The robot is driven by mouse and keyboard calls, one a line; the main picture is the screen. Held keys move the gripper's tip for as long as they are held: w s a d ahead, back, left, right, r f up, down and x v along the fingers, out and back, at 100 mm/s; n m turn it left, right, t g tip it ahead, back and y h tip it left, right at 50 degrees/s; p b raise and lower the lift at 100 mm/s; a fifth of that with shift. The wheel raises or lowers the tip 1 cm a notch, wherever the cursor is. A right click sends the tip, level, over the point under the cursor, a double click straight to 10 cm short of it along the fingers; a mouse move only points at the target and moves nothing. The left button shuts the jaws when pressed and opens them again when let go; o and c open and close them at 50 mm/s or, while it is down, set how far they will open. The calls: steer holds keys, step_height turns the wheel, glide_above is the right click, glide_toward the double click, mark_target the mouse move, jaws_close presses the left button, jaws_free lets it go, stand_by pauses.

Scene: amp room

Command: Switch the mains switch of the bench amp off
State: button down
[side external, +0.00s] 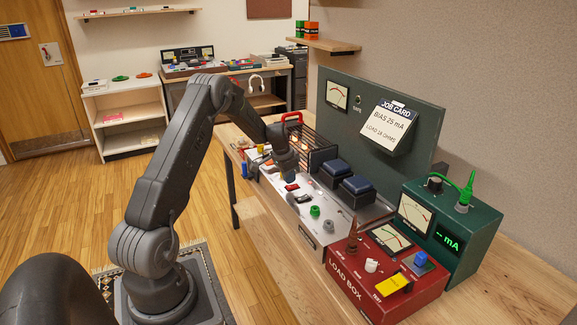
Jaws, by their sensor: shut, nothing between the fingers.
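The bench amp (332,232) is a pale metal chassis on the wooden bench, with two dark blue-black transformer blocks and several knobs on its top. A small red and dark part (292,187) on its top panel looks like a switch. I cannot tell for certain that it is the mains switch, nor which way it is set. My gripper (290,171) is low over the far left part of the amp, just above that red part. It is shut with nothing held. Its fingertips are small and dark here, and I cannot tell whether they touch anything.
A red load box (345,280) and a green meter box (470,245) stand at the near right. A green back panel (420,165) with a job card rises behind the amp. A dark wire cage (301,140) and a red handle (292,117) are close beyond my gripper.

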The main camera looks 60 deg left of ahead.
steer(key=shift+s+f, duration=0.1)
steer(key=shift+f, duration=0.45)
steer(key=shift+s+f, duration=0.2)
steer(key=shift+f, duration=0.3)
steer(key=shift+w+r, duration=0.1)
steer(key=shift+w, duration=0.05)
steer(key=shift+w+r, duration=0.3)
steer(key=shift+w, duration=0.35)
